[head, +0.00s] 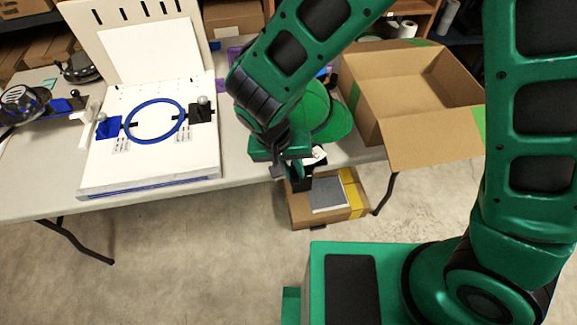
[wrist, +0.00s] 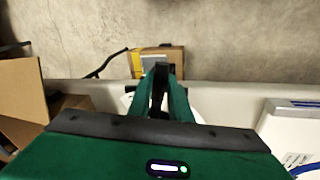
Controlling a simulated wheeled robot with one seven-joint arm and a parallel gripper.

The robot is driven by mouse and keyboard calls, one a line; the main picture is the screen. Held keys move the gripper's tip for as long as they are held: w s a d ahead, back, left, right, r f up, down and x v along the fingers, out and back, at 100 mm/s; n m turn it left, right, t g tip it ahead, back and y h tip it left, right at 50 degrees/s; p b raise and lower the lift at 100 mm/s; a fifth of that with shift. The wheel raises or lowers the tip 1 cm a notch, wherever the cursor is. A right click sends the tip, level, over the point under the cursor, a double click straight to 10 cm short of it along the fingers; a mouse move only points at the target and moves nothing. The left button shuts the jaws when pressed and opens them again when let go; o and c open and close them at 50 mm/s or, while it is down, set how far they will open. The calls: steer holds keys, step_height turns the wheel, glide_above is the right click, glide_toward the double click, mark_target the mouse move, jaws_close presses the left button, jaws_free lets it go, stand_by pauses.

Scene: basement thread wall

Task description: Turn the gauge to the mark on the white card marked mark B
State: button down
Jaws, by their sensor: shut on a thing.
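My gripper (head: 300,180) points down at the table's front edge, right of the white board. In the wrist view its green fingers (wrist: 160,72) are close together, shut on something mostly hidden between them. A small white thing with dark marks (head: 317,155) shows beside the fingers in the head view. It may be the gauge, but I cannot read it. Its white edge also shows left of the fingers in the wrist view. Small white printed cards are on the board, one at the left (head: 121,144) and one at the right (head: 182,138). Their print is too small to tell which is mark B.
The white board (head: 150,180) carries a blue ring (head: 129,127) and a blue and a black holder. A green cap (head: 335,118) lies behind my gripper. An open cardboard box (head: 420,95) is at the right. A smaller box (head: 300,210) is on the floor below the table edge.

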steer(key=c, duration=1.6)
jaws_free()
steer(key=shift+c, duration=0.2)
steer(key=v, duration=1)
steer(key=shift+r, duration=0.35)
steer(key=shift+a, duration=0.1)
